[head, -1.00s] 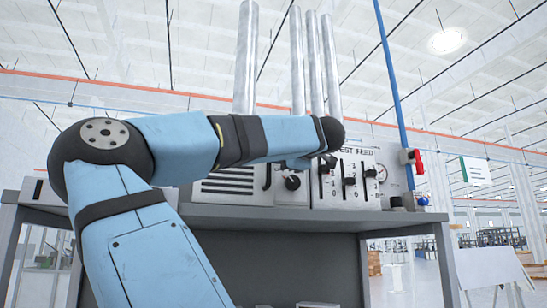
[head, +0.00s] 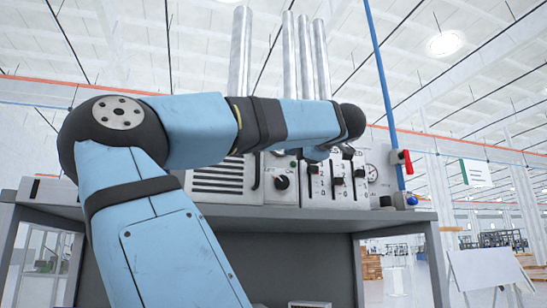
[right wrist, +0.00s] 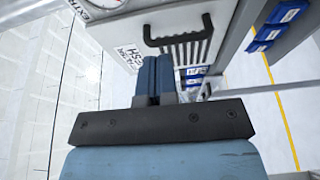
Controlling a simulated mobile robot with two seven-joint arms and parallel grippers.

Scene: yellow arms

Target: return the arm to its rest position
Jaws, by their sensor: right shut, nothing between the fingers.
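My right arm, pale blue with black joints, reaches across the head view from the lower left to in front of a control panel. My left gripper is not in view.
The grey panel (head: 222,182) with levers, a knob (head: 282,182) and a gauge stands on a dark bench (head: 300,222). A blue pipe with a red-handled valve (head: 401,157) rises at its right. The right wrist view shows a black handle (right wrist: 178,38) and blue bins (right wrist: 270,32).

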